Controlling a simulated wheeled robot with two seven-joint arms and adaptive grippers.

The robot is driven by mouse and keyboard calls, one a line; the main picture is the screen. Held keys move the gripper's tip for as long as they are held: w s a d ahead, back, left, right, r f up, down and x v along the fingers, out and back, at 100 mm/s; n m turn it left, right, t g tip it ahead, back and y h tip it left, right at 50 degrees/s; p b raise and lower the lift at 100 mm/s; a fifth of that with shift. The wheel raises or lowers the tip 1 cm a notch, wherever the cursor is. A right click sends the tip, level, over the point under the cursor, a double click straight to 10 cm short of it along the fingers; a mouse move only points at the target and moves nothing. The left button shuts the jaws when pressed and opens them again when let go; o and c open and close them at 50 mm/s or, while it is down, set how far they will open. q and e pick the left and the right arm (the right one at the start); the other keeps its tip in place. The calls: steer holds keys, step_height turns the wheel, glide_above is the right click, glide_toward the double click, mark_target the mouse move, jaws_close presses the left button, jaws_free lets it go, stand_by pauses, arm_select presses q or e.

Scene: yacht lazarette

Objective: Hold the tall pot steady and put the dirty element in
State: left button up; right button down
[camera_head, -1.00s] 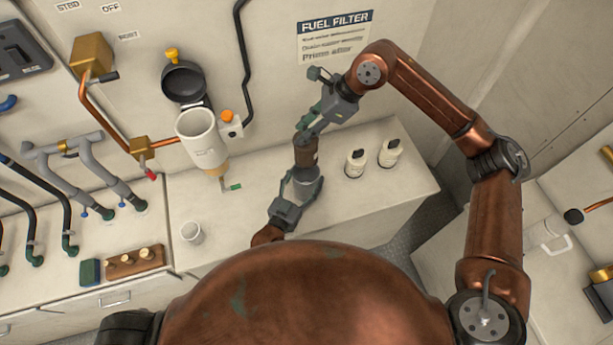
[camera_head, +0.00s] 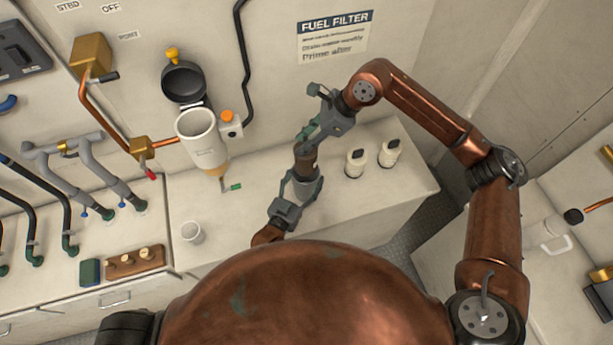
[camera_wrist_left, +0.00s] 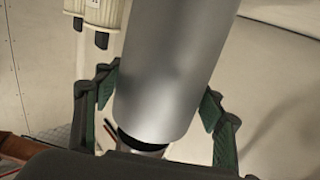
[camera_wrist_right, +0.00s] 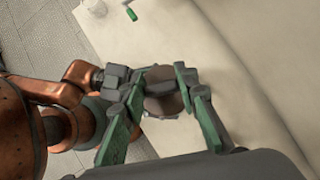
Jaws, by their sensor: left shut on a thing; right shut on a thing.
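The tall pot is a silver-grey cylinder (camera_head: 303,190) at the middle of the white counter. My left gripper (camera_head: 302,184) is shut around its sides. In the left wrist view the pot (camera_wrist_left: 170,75) fills the space between the green-padded fingers. The dirty element is a dark brown cylinder (camera_head: 306,158) directly above the pot. My right gripper (camera_head: 308,139) is shut on its upper end. The element's top (camera_wrist_right: 163,98) shows between the fingers in the right wrist view. The element's lower end meets the pot's rim in the head view; how far inside it is, I cannot tell.
Two white filters (camera_head: 355,164) (camera_head: 390,153) stand to the right on the counter. A white housing (camera_head: 202,140) hangs on the wall at left, with a green-handled drain (camera_head: 232,188) below. A small white cup (camera_head: 192,232) stands at left. The counter's front edge is close to my body.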

mark_target(305, 156)
steer(key=shift+f, duration=3.45)
steer(key=c, duration=1.4)
jaws_free()
steer(key=shift+c, duration=0.2)
steer(key=v, duration=1.2)
steer(key=shift+w, duration=0.1)
arm_select(q)
steer(key=o, duration=1.4)
steer(key=shift+c, duration=0.2)
